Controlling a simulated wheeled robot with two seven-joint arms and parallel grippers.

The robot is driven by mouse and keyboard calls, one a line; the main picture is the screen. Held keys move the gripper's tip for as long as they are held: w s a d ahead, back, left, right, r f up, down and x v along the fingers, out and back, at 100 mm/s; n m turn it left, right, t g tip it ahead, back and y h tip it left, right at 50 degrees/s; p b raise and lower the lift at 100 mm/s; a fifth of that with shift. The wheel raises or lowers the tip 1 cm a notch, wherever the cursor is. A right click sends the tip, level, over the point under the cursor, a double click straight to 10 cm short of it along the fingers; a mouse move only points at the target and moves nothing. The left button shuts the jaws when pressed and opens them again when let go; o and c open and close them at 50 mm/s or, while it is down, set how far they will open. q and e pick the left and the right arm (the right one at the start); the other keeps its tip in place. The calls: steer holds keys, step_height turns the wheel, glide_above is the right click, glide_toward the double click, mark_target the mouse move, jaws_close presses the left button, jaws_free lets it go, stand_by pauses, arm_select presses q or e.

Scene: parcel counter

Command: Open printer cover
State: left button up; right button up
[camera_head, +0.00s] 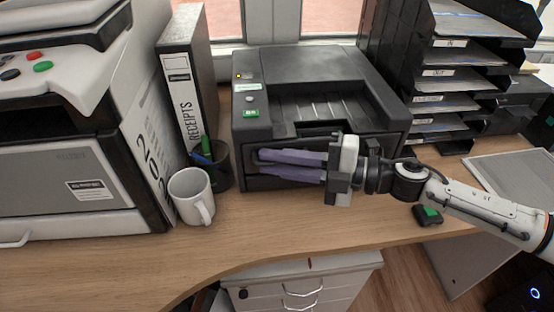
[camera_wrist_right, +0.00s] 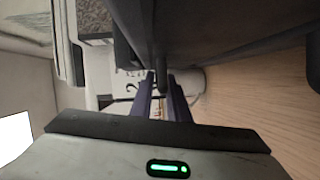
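The dark printer (camera_head: 375,85) stands on the wooden counter in the middle of the head view. Its cover looks shut, and its small control panel (camera_head: 249,100) is on the left. My right gripper (camera_head: 256,163) lies sideways in front of the printer's front face, its purple fingers pointing left. The fingers are a little apart, with a narrow gap that also shows in the right wrist view (camera_wrist_right: 161,84). A dark part of the printer (camera_wrist_right: 215,30) hangs close by the fingertips there; I cannot tell whether they touch it. My left gripper is not in view.
A white mug (camera_head: 187,194) and a dark pen cup (camera_head: 221,172) stand just left of the fingertips. A receipts binder (camera_head: 183,85) and a large copier (camera_head: 60,185) are further left. Paper trays (camera_head: 448,73) stand right. The front counter (camera_head: 255,222) is clear.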

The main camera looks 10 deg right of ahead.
jaws_close()
steer(key=shift+f, duration=0.15)
stand_by(1.3)
